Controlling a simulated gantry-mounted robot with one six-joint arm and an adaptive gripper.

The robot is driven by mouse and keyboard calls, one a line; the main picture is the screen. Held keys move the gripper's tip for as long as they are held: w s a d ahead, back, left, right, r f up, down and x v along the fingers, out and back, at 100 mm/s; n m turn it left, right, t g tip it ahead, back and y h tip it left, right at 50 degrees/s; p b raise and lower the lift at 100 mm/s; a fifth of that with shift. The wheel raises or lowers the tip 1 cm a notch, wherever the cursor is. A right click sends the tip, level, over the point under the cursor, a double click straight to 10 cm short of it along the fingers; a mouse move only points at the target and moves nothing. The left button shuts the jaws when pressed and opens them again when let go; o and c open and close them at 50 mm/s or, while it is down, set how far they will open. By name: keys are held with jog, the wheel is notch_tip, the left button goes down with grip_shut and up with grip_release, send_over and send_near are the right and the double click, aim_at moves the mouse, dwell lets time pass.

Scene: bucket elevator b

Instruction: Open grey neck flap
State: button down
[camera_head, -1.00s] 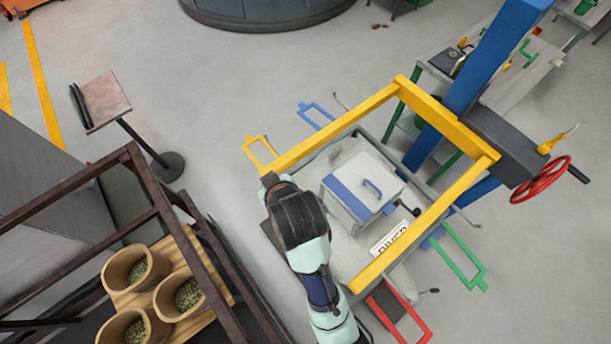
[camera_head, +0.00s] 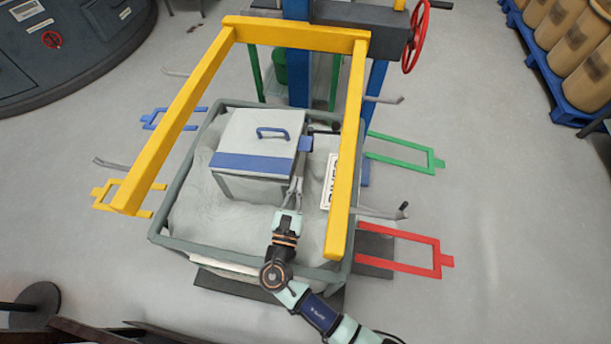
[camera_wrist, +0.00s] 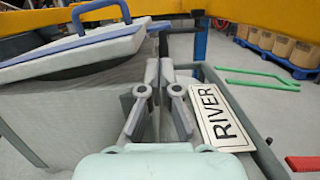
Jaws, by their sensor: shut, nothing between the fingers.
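A grey box-like neck (camera_head: 255,188) stands in the open-topped frame, with a light grey flap (camera_head: 262,132) on top. The flap carries a blue handle (camera_head: 272,132) and a blue band along its near side. In the wrist view the flap (camera_wrist: 75,50) lies at the upper left, over the neck's grey wall (camera_wrist: 60,110); whether it is fully seated I cannot tell. My gripper (camera_head: 297,185) is shut and empty, close beside the neck's right side near its front corner. In the wrist view its fingertips (camera_wrist: 159,68) are just right of the flap's edge; contact is unclear.
A yellow frame (camera_head: 300,35) arches around the neck, one bar passing to the right of my gripper. A RIVER plate (camera_head: 330,182) lies right of the gripper. Green (camera_head: 410,152) and red (camera_head: 395,248) frames stick out on the right. A red handwheel (camera_head: 415,37) stands behind.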

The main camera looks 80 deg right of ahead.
aim_at(300, 150)
jog(key=w+d+r+n+b, duration=0.1)
jog(key=d+n+b, duration=0.1)
jog(key=d, duration=0.7)
jog(key=shift+d+t+h, duration=0.15)
jog(key=shift+t+h, duration=0.15)
jog(key=shift+t, duration=0.1)
jog(key=shift+w+r+n, duration=0.1)
jog(key=shift+r+n, duration=0.1)
jog(key=shift+n, duration=0.1)
notch_tip(300, 150, up, 3)
jog(key=p, duration=0.2)
jog(key=n+p, duration=0.1)
jog(key=p, duration=0.2)
jog(key=shift+w+r+n+t, duration=0.15)
jog(key=shift+r+n+t, duration=0.05)
jog(key=shift+n+t, duration=0.1)
jog(key=shift+f, duration=0.2)
